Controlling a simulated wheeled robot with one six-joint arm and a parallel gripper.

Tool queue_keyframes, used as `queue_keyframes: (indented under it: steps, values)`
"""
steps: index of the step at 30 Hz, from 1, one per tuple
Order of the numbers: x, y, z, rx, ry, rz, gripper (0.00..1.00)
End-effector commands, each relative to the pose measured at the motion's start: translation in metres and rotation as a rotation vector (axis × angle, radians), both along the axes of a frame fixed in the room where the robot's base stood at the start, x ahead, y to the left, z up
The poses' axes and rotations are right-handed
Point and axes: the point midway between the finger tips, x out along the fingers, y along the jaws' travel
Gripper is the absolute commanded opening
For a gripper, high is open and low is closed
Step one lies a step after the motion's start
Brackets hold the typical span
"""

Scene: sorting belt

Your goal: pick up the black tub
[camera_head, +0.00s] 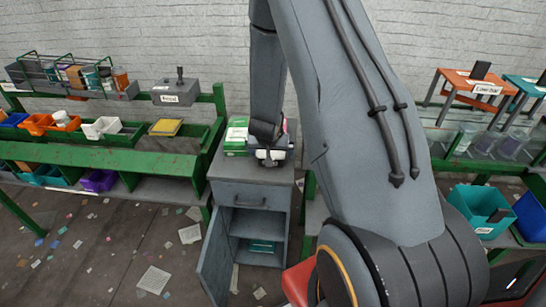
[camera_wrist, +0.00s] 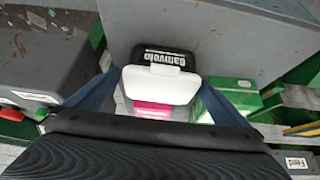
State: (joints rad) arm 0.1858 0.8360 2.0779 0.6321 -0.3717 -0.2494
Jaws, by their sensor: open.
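A black tub (camera_wrist: 168,52) with a white-lettered label shows between my fingers in the wrist view. A white piece (camera_wrist: 160,86) covers part of it, and I cannot tell whether it belongs to the tub. A pink-and-white item (camera_wrist: 152,110) lies beyond, toward the wrist. My gripper (camera_wrist: 160,78) is open, one blue finger on each side of these things. In the head view my gripper (camera_head: 269,153) is low over the grey cabinet's top, and the arm hides most of the tub. I cannot tell whether the fingers touch it.
A green box (camera_head: 237,138) stands close beside my gripper on the grey cabinet (camera_head: 240,190), whose door hangs open. Green racks with bins (camera_head: 150,160) stand at the left. At the right are small tables (camera_head: 468,85) and a teal bin (camera_head: 480,208).

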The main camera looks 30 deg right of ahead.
Motion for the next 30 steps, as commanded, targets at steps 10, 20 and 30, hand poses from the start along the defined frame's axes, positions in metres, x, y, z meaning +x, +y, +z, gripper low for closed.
queue_keyframes:
  steps: [10,20,30]
  values:
    - [0.0035,-0.0022,-0.0066,0.0,0.0,0.0,1.0]
    - [0.0033,-0.0023,-0.0064,0.0,0.0,0.0,0.63]
    - [0.0036,-0.0023,-0.0013,0.0,0.0,0.0,0.63]
